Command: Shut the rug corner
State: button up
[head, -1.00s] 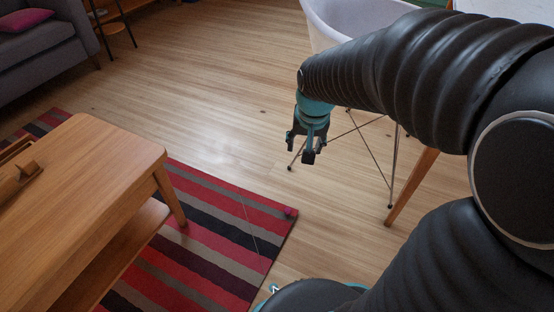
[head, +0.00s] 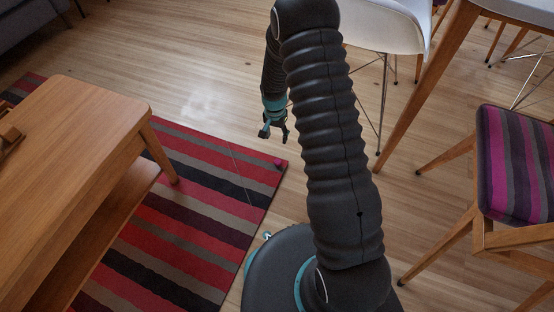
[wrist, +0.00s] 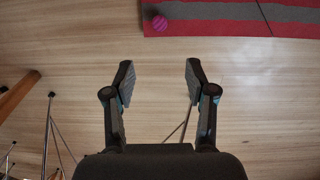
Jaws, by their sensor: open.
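The striped rug (head: 190,205) in red, black and grey lies on the floor beside the coffee table. Its corner with a small purple-pink knob (head: 279,163) points toward the right, and a thin line crosses the rug behind that corner. The corner looks flat; I cannot tell if it is slightly lifted. In the wrist view the rug edge (wrist: 230,12) and the round pink knob (wrist: 160,25) show at the top. My gripper (head: 274,137) is open and empty above the floor near the corner; in the wrist view its open fingers (wrist: 159,68) point toward the knob, apart from it.
A wooden coffee table (head: 85,110) stands over the rug on the left. A white chair (head: 390,28) with wire legs and a wooden-legged table (head: 425,85) are behind on the right. A striped chair (head: 515,165) stands at the right. Floor beyond the corner is clear.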

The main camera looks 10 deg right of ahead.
aim_at(277, 161)
jog(key=f+b, duration=0.1)
jog(key=f, duration=1.4)
jog(key=shift+s+d+f+b, duration=0.2)
jog(key=shift+f+b, duration=0.1)
jog(key=shift+b, duration=0.1)
grip_shut()
